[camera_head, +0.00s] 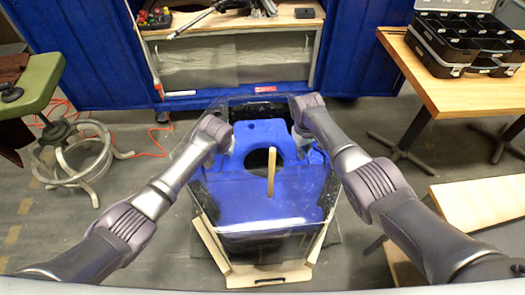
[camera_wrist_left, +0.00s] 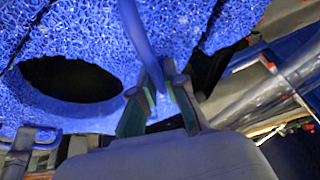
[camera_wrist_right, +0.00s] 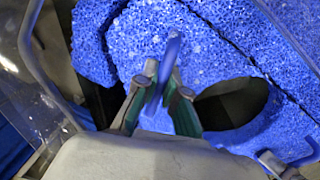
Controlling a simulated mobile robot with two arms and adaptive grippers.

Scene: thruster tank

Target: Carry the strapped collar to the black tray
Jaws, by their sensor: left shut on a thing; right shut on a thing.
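The strapped collar (camera_head: 238,190) is a big blue foam piece with a round dark hole, seen in the head view within the clear-walled tank (camera_head: 205,215). Its rough foam fills much of the left wrist view (camera_wrist_left: 105,35) and the right wrist view (camera_wrist_right: 225,35). My left gripper (camera_wrist_left: 158,85) is shut on a blue strap of the collar, beside the hole. My right gripper (camera_wrist_right: 163,85) is shut on another blue strap on the opposite side. In the head view both fingertips are mostly hidden. A black tray-like case (camera_head: 465,42) with several compartments stands on the right table.
A wooden table (camera_head: 440,92) holds the case. A lower wooden surface (camera_head: 475,203) is at the right. A green-topped stool (camera_head: 38,82) stands left. A blue workbench (camera_head: 90,50) with tools blocks the back. An upright wooden stick (camera_head: 271,172) shows before the collar's hole.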

